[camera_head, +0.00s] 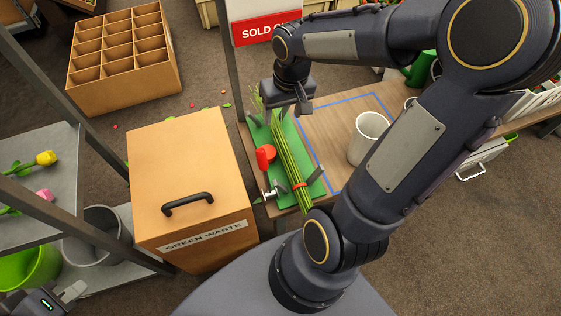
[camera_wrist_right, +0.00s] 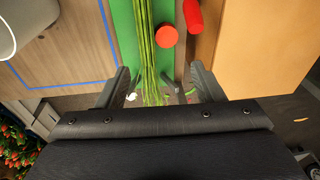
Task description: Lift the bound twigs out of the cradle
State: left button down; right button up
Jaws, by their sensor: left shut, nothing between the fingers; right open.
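The twigs (camera_head: 286,155) are a long green bundle lying lengthwise over a green mat (camera_head: 316,187), with a red band (camera_head: 299,185) around their near part. Grey cradle prongs (camera_head: 317,174) stand beside them. My right gripper (camera_head: 300,107) is over the far part of the bundle. In the right wrist view its open fingers (camera_wrist_right: 160,72) are on either side of the twigs (camera_wrist_right: 150,50), apart from them; whether they are down at twig height I cannot tell. My left gripper (camera_head: 68,294) is shut and empty at the bottom left, far from the twigs.
A red tool-like object (camera_head: 264,157) sits close left of the twigs. A tall green waste box (camera_head: 185,150) stands left of the bench. A white-grey cup (camera_head: 369,136) stands right, by a blue taped outline (camera_head: 318,160) on the wooden bench.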

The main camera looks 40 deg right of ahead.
aim_at(283, 142)
jog(key=shift+g, duration=0.7)
jog(key=w+d+f+b, duration=0.1)
jog(key=f+b, duration=0.1)
jog(key=f, duration=0.3)
jog(key=w+d+f+b, duration=0.1)
jog(key=f+b, duration=0.1)
jog(key=f, duration=0.4)
jog(key=w+d+f+b, duration=0.1)
jog(key=w+f+b, duration=0.1)
jog(key=f, duration=0.3)
jog(key=shift+d+f, duration=0.1)
jog(key=shift+f, duration=0.2)
notch_tip(283, 142, down, 5)
jog(key=b, duration=0.3)
jog(key=shift+f, duration=0.2)
pick_arm(q)
notch_tip(283, 142, down, 12)
jog(key=shift+r, duration=0.15)
pick_arm(e)
jog(key=shift+r, duration=0.1)
jog(key=c, duration=1.2)
